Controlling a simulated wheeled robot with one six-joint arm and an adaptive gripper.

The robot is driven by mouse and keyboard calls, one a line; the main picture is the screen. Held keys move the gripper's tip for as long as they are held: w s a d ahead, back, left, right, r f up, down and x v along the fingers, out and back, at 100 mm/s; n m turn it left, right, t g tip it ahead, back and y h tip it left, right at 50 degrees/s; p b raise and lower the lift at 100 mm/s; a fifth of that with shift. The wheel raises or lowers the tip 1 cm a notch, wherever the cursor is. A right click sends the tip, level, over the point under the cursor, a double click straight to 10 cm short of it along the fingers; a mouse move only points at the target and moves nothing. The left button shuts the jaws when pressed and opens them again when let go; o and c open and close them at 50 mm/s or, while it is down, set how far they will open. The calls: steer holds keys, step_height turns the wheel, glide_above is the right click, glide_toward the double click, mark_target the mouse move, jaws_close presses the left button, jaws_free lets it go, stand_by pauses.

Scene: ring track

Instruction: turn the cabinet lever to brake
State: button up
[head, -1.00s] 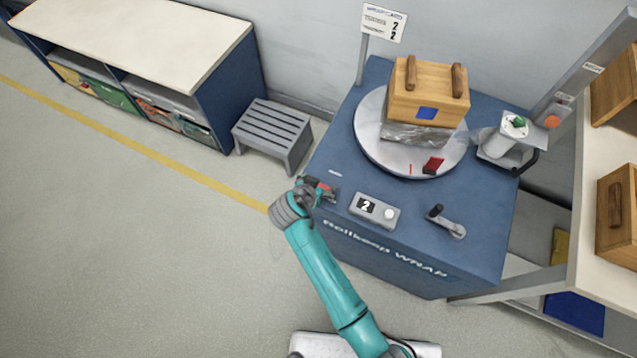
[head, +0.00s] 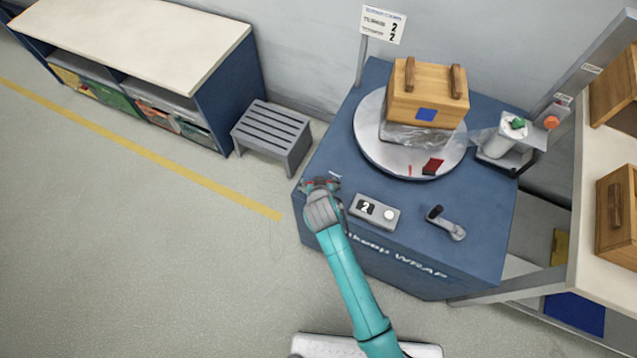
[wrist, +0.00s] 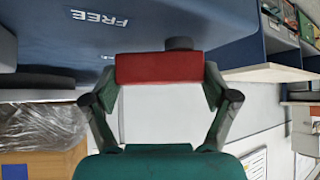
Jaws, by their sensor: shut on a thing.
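The cabinet lever has a red handle (wrist: 158,68) with a dark round piece at its far side, seen in the wrist view. My gripper (wrist: 160,75) is shut on this red handle, one finger at each end. In the head view my gripper (head: 322,184) is at the left front corner of the blue wrap cabinet's top (head: 340,145); it hides most of the lever there. The word FREE (wrist: 99,18) is printed on the blue surface, left of the handle in the wrist view. No brake mark is readable.
Right of my gripper are a grey button box (head: 375,211) showing 2 and a crank (head: 446,222) with a black knob. Behind is a round turntable (head: 372,150) with a wrapped wooden box (head: 428,90). A grey step stool (head: 271,135) stands left; floor further left is clear.

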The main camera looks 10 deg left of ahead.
steer(key=n+g+y, duration=0.1)
steer(key=n+y, duration=0.1)
steer(key=n, duration=0.1)
steer(key=w+n+g+y, duration=0.1)
steer(key=n+y, duration=0.1)
steer(key=n, duration=0.1)
steer(key=shift+a, duration=0.1)
steer(key=n+g+y, duration=0.1)
steer(key=n+y, duration=0.1)
steer(key=n, duration=0.1)
steer(key=shift+w+a+g, duration=0.15)
steer(key=shift+a+g, duration=0.1)
steer(key=shift+g, duration=0.15)
steer(key=shift+a+n+g+y, duration=0.2)
steer(key=shift+n+g+y, duration=0.3)
steer(key=shift+n+g, duration=0.8)
steer(key=shift+n+t, duration=0.3)
steer(key=shift+n, duration=0.1)
steer(key=o, duration=1)
steer(key=shift+c, duration=0.2)
steer(key=v, duration=1.2)
